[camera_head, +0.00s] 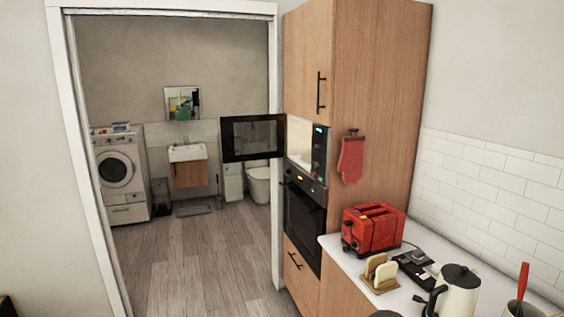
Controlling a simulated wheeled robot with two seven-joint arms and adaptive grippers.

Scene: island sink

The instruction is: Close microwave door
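The microwave (319,148) is built into a tall wooden cabinet, above a dark oven. Its black door (252,138) with a dark window stands wide open, swung out to the left across the doorway. The lit, pale interior (299,142) shows, and the part of it in view looks empty. The control strip with a small blue display is on the right side of the microwave. Neither my left nor my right gripper is in view.
The oven (302,215) below is closed. A white counter (345,262) at the right holds a red toaster (373,229), bread slices (380,272) and a kettle (455,292). A red mitt (351,160) hangs on the cabinet side. The wooden floor (190,265) in the doorway is clear.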

